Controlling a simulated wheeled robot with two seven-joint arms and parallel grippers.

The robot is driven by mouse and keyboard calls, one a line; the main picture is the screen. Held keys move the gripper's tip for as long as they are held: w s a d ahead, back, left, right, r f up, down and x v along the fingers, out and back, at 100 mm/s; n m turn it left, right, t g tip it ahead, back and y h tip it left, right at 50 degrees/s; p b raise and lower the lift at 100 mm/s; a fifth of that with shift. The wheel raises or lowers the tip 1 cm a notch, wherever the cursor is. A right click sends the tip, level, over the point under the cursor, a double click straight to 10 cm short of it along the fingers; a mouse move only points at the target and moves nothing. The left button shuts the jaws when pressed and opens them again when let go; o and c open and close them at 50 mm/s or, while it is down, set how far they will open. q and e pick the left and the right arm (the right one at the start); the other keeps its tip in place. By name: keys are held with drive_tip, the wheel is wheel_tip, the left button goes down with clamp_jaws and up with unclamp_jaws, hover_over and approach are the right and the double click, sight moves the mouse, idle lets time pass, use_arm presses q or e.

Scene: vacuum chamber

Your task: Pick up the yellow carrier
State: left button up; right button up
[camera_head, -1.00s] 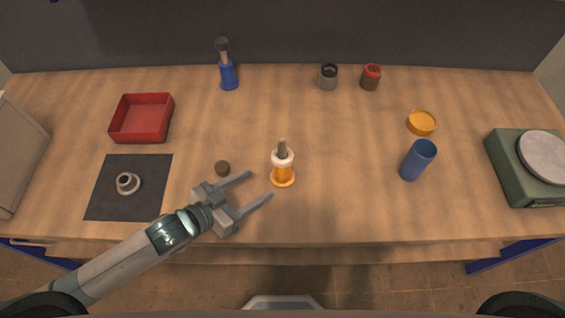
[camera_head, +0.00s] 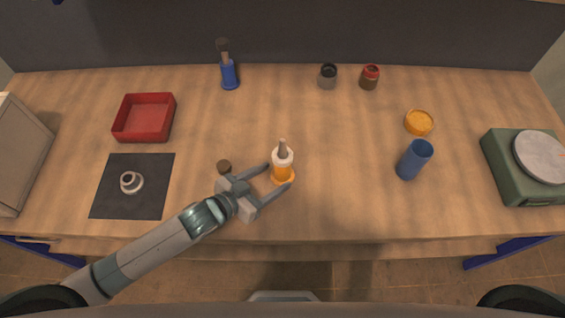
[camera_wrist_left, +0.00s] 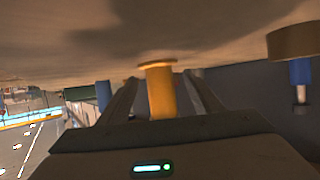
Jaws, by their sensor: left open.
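The yellow carrier (camera_head: 283,173) stands upright on the table, with an orange-yellow base and body, a white collar and a grey rod on top. In the left wrist view the yellow carrier (camera_wrist_left: 160,92) shows between the two fingers. My left gripper (camera_head: 279,177) is open, its fingertips on either side of the carrier's lower body. Whether a finger touches it I cannot tell. My left gripper also shows in the wrist view (camera_wrist_left: 158,88). My right gripper is not in view.
A red tray (camera_head: 144,118) and a black mat (camera_head: 108,199) lie left. The table in front of the carrier is clear.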

use_arm(q)
drive_tip(key=shift+x, duration=1.4)
drive_tip(key=shift+d+r, duration=0.1)
clamp_jaws()
